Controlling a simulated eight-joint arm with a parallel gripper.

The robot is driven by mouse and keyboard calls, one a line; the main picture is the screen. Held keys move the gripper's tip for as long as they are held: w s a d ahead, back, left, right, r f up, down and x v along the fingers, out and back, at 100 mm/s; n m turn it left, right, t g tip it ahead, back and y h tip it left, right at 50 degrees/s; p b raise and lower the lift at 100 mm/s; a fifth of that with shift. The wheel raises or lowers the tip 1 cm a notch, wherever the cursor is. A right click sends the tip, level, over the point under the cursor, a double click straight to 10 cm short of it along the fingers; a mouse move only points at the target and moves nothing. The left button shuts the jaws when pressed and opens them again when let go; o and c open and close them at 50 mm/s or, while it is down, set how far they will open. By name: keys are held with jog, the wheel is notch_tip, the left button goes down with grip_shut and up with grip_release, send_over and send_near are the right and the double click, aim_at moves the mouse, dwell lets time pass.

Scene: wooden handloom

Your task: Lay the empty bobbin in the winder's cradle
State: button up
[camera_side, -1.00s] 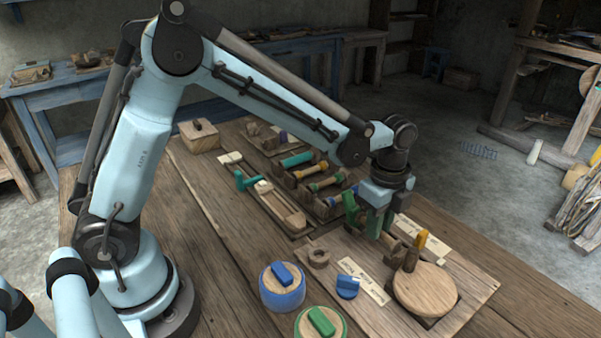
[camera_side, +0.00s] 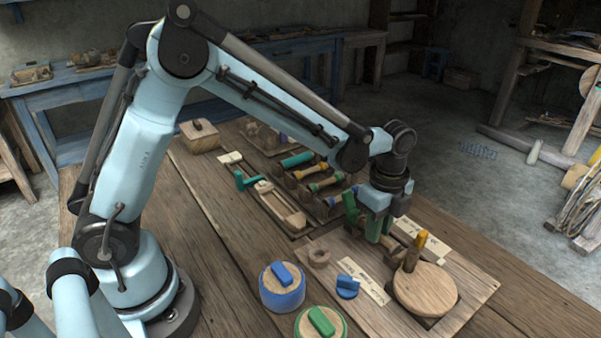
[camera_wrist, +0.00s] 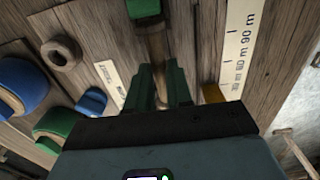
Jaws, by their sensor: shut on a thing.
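My gripper (camera_side: 379,228) is shut on a bobbin with a bare wooden shaft (camera_wrist: 157,46) and a green end (camera_side: 350,207). The green end also shows at the top of the wrist view (camera_wrist: 144,8). The bobbin's other end is mostly hidden by my fingers (camera_wrist: 160,80). The winder has a round wooden wheel (camera_side: 425,290) with an orange handle (camera_side: 421,241), just right of and nearer than my gripper in the side view. The cradle is hidden behind the gripper, so I cannot tell whether the bobbin touches it.
A wooden ring (camera_side: 319,257), a blue knob (camera_side: 347,287) and a paper scale strip (camera_side: 365,280) lie on the winder's board. Blue-topped (camera_side: 282,286) and green-topped (camera_side: 321,322) round pieces stand in front. A rack of coloured bobbins (camera_side: 322,184) and a shuttle tray (camera_side: 283,207) lie behind left.

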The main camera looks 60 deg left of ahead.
jog(key=shift+f, duration=0.3)
dwell(0.5)
jog(key=o, duration=0.9)
jog(key=shift+o, duration=0.4)
jog(key=o, duration=0.3)
jog(key=shift+o, duration=0.2)
jog(key=shift+r, duration=3.5)
